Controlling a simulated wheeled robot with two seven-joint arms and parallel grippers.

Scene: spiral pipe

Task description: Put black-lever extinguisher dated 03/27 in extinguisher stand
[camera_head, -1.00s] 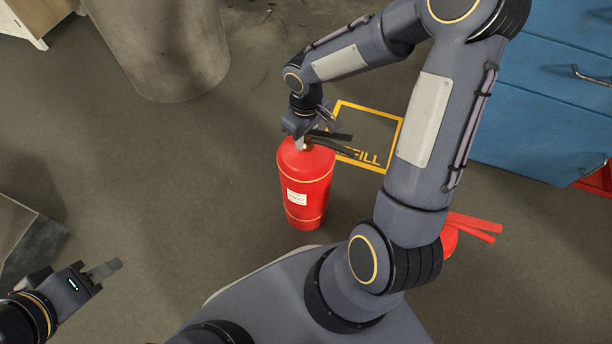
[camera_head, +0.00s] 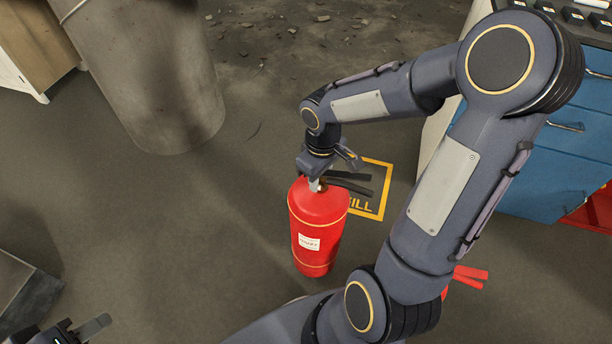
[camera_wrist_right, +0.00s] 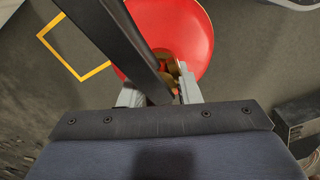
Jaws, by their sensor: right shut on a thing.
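A red extinguisher (camera_head: 318,222) with a black lever (camera_head: 350,182) stands upright or hangs just above the floor; I cannot tell which. Its white label is too small to read. My right gripper (camera_head: 316,184) is shut on its neck below the lever. In the right wrist view the extinguisher's red top (camera_wrist_right: 185,30) lies under the gripper (camera_wrist_right: 160,92), with the black lever crossing between the fingers. My left gripper (camera_head: 90,328) is at the bottom left edge, partly cut off, away from everything. No extinguisher stand is clearly in view.
A yellow floor square marked with partly hidden lettering (camera_head: 372,212) lies behind the extinguisher. A red-lever extinguisher (camera_head: 470,274) is mostly hidden behind my right arm. A concrete pillar (camera_head: 160,90) stands at back left, blue drawers (camera_head: 545,170) at right. The floor left of the extinguisher is clear.

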